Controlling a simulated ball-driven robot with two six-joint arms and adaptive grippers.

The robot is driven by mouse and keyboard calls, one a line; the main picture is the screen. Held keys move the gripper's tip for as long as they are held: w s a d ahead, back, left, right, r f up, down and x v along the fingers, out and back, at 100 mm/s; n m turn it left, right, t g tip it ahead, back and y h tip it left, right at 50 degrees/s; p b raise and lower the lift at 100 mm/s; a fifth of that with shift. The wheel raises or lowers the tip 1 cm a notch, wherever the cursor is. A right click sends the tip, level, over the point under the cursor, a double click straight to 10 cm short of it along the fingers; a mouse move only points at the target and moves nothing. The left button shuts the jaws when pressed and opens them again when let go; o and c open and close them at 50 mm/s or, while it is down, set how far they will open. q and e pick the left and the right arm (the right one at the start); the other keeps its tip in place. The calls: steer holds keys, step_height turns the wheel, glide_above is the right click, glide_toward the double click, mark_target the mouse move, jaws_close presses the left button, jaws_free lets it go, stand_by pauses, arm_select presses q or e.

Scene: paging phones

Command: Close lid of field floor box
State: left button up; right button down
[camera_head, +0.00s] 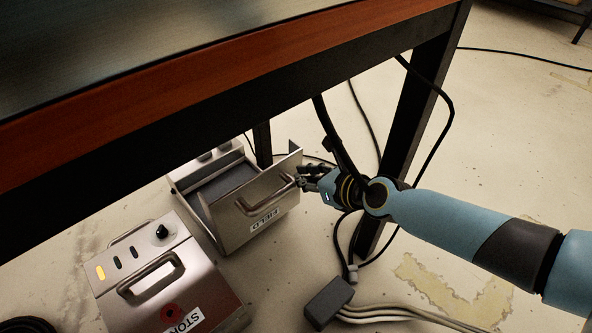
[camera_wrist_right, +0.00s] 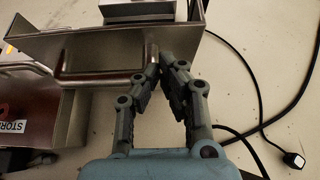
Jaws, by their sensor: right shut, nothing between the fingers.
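The metal field floor box (camera_head: 207,232) stands on the floor below the table edge, its inside partly visible. Its lid (camera_head: 240,222) is open, standing up and tilted, with a bar handle and an upside-down FIELD label (camera_head: 264,221) on its outer face. My right gripper (camera_head: 302,178) is shut and empty at the right end of the lid's handle. In the right wrist view, the fingertips (camera_wrist_right: 163,66) meet beside the end of the handle (camera_wrist_right: 105,78); I cannot tell whether they touch it. My left gripper is not in view.
A similar metal box labelled STOR (camera_head: 165,285), partly cut off, sits at the front left. The table (camera_head: 250,62) overhangs the field box, with a dark leg (camera_head: 415,110) behind my right arm. Black cables hang near the gripper; a power strip (camera_head: 328,303) lies in front.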

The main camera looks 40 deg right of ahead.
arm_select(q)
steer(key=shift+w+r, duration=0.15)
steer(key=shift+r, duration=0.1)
arm_select(e)
steer(key=shift+w+a+r, duration=0.1)
steer(key=shift+w+r, duration=0.05)
steer(key=shift+w, duration=0.55)
steer(key=shift+w+r, duration=0.1)
steer(key=shift+w, duration=0.6)
